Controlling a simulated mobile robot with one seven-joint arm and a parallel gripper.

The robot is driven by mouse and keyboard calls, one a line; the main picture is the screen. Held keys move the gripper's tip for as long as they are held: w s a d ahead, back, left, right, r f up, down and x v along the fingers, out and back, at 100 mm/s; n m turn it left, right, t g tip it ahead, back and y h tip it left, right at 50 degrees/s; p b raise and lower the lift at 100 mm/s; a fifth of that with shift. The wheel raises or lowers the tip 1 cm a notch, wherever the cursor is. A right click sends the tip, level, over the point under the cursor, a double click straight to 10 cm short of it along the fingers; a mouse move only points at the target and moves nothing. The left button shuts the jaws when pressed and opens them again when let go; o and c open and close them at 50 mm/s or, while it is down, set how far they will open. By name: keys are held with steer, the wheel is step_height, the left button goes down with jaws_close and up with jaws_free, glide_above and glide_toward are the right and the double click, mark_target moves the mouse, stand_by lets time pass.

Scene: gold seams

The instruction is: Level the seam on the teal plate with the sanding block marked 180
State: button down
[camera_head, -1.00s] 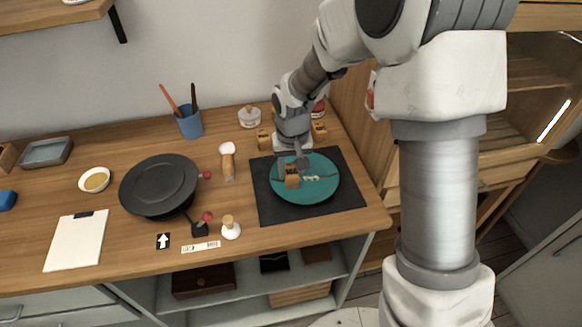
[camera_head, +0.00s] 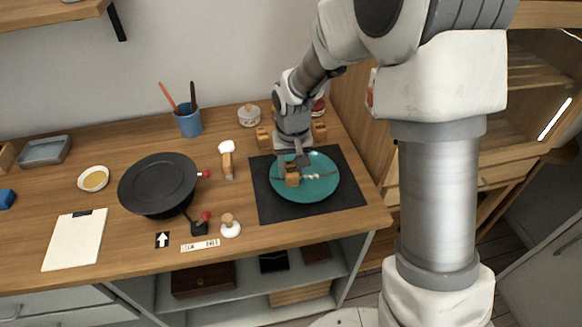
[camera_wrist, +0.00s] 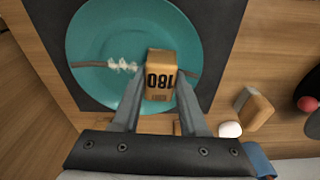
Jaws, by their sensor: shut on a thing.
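The teal plate (camera_head: 318,188) lies on a dark mat (camera_head: 352,200) at the right of the bench. A dark seam with a pale, lumpy stretch (camera_wrist: 123,64) crosses the plate in the wrist view. My gripper (camera_head: 292,166) is shut on an orange-brown sanding block (camera_wrist: 161,70) marked 180. The block is over the seam, beside the pale stretch, and hides part of the line. It also shows at the left part of the plate in the head view (camera_head: 292,180). I cannot tell whether the block touches the plate.
Two similar blocks stand behind the mat, left (camera_head: 263,138) and right (camera_head: 319,131). A black turntable (camera_head: 157,184), a wooden-handled tool (camera_head: 228,166) and a white-based stamp-like thing (camera_head: 230,228) lie left of the mat. A tall wooden cabinet (camera_head: 350,110) borders the right.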

mark_target(317, 175)
steer(key=shift+w, duration=0.3)
steer(key=shift+s+d, duration=0.25)
steer(key=shift+d, duration=0.4)
steer(key=shift+w+d+f, duration=0.1)
steer(key=shift+w+d, duration=0.3)
steer(key=shift+d, duration=0.35)
steer(key=shift+s+d, duration=0.4)
steer(key=shift+d, duration=0.3)
steer(key=shift+w+d, duration=0.55)
steer(key=shift+w, duration=0.05)
steer(key=shift+s+d, duration=0.4)
steer(key=shift+d, duration=0.25)
steer(key=shift+w, duration=0.3)
steer(key=shift+s, duration=0.15)
steer(key=shift+w+a, duration=0.15)
steer(key=shift+w, duration=0.05)
steer(key=shift+s+f, duration=0.1)
steer(key=shift+s, duration=0.15)
steer(key=shift+w, duration=0.1)
